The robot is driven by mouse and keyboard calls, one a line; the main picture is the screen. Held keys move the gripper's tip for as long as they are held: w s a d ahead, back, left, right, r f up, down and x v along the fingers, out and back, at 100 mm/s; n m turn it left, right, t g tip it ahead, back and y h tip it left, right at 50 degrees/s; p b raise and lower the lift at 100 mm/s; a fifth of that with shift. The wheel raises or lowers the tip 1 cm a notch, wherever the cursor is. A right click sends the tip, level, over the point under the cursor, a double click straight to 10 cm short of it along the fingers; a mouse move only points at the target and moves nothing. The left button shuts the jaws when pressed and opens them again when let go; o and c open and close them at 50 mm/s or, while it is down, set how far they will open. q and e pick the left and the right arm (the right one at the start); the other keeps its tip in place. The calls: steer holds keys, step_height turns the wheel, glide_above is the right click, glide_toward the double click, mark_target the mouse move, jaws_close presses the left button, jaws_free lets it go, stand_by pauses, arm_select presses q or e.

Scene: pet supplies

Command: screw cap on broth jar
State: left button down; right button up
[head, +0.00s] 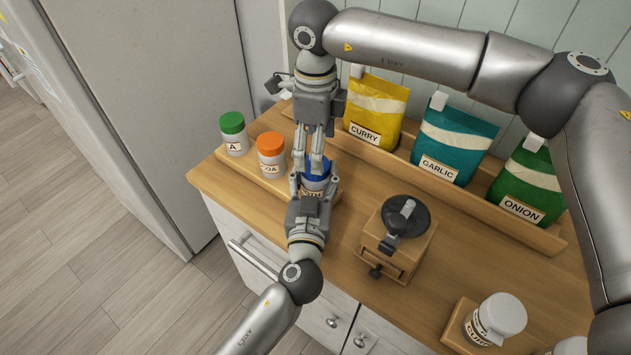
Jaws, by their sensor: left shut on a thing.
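The broth jar (314,185) stands near the back left of the counter, with the end of its label showing. A blue cap (322,168) is at its top; whether it is seated or slightly raised I cannot tell. My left gripper (315,188) comes from the front and is shut on the broth jar, one finger on each side. My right gripper (316,162) reaches down from above, its fingertips at the blue cap. The fingers hide part of the cap, and I cannot tell whether they grip it.
A green-capped jar (234,144) and an orange-capped jar (271,163) stand left on a wooden tray (255,178). Curry (373,113), garlic (450,148) and onion (527,187) bags line the back. A grinder (398,240) and a white-lidded jar (492,322) stand to the right.

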arm_select(q)
steer(key=shift+f, duration=0.1)
arm_select(e)
steer(key=shift+o, duration=1.2)
step_height(320, 180, up, 12)
arm_select(q)
steer(key=c, duration=0.5)
jaws_free()
steer(key=shift+c, duration=0.2)
steer(key=s, duration=0.8)
steer(key=s+a, duration=0.1)
steer(key=s, duration=0.3)
steer(key=shift+a, duration=0.1)
